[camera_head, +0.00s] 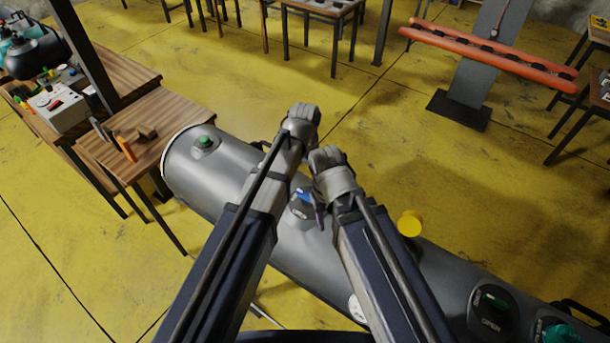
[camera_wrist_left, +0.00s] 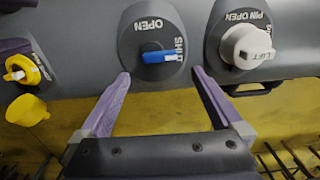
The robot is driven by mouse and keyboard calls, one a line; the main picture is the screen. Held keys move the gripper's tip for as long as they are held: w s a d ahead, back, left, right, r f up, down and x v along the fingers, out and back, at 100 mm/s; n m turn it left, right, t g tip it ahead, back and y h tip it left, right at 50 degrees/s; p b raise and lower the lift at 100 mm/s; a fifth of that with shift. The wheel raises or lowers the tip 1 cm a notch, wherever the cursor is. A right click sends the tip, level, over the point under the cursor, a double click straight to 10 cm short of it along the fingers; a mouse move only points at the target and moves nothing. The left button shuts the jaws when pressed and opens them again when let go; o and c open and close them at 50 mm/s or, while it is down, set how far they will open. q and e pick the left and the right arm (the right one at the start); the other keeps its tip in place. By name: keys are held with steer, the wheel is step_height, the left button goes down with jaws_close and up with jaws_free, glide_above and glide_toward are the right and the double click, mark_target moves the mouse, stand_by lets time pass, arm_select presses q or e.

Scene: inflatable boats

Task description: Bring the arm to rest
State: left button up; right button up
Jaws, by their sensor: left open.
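My left gripper (camera_wrist_left: 160,73) is open, its two purple fingers apart in the left wrist view. Just beyond the fingertips is a blue lever (camera_wrist_left: 163,57) on a dark round valve marked OPEN and SHUT. The lever lies roughly crosswise between the fingers, and nothing shows as gripped. In the head view the blue lever (camera_head: 302,196) shows between my two arms, on top of a grey inflatable tube (camera_head: 240,180). Both arms reach forward from the bottom edge over the tube.
A white LIFT knob (camera_wrist_left: 247,47) and a yellow cap (camera_wrist_left: 30,110) flank the lever. Green valves (camera_head: 205,141) sit along the tube. A wooden table (camera_head: 135,125) stands close at left. An orange tube rack (camera_head: 490,55) stands far right. Open yellow floor lies beyond.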

steer(key=f+b, duration=0.9)
steer(key=shift+s+d, duration=0.15)
steer(key=shift+d, duration=0.15)
steer(key=shift+a, duration=0.25)
steer(key=shift+w+a, duration=0.1)
steer(key=shift+w, duration=0.2)
arm_select(q)
steer(key=s+a+f+n, duration=0.1)
steer(key=s+a+f, duration=0.1)
steer(key=s+f, duration=0.2)
steer(key=s+a+f+n+y, duration=0.1)
steer(key=s+a+f+n, duration=0.1)
steer(key=s, duration=0.8)
step_height(320, 180, down, 3)
steer(key=shift+s+a+r, duration=0.15)
steer(key=shift+s+a, duration=0.15)
steer(key=shift+a, duration=0.3)
arm_select(e)
steer(key=shift+s+r, duration=0.1)
steer(key=shift+s, duration=0.1)
